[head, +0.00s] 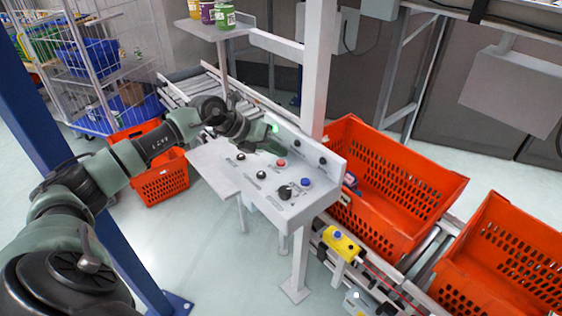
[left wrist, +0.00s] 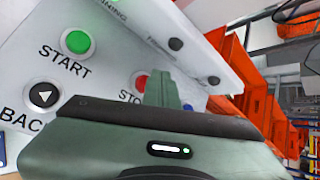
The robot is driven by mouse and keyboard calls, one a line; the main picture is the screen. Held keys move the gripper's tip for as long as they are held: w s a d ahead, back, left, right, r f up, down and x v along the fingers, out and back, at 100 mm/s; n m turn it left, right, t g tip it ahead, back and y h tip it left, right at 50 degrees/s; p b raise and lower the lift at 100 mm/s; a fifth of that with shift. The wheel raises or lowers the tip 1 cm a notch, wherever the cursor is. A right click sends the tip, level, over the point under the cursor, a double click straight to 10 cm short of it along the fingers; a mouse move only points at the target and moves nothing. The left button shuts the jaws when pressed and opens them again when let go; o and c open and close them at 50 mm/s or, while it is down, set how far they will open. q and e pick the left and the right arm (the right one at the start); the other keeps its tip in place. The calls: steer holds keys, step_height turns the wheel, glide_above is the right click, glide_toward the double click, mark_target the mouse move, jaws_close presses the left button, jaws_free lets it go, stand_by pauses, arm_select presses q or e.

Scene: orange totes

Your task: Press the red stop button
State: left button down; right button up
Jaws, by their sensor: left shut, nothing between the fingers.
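The red stop button (head: 281,163) sits on the sloped face of a light grey control panel (head: 228,184). In the left wrist view the red button (left wrist: 139,79) shows beside my fingers, which hide part of it and of its "STOP" label. My left gripper (head: 276,149) is shut and empty, over the panel just behind the red button in the head view. In the left wrist view its closed fingers (left wrist: 163,84) point toward the panel. I cannot tell whether they touch it. My right gripper is not in view.
A green START button (left wrist: 77,41) and a black BACK button (left wrist: 42,94) are beside the stop button. A blue button (head: 305,182) and a black knob (head: 285,192) are on the panel. A post (head: 318,70) rises behind it. Orange totes (head: 395,180) stand right.

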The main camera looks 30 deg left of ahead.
mark_target(278, 163)
arm_select(q)
steer(key=shift+f, duration=0.45)
steer(key=shift+f+b, duration=0.5)
steer(key=shift+b, duration=0.05)
stand_by(0.7)
steer(key=shift+r, duration=0.15)
steer(key=shift+r+p, duration=0.65)
steer(key=shift+r, duration=0.15)
step_height(278, 163, up, 5)
steer(key=p, duration=0.3)
steer(key=shift+p, duration=0.3)
stand_by(0.5)
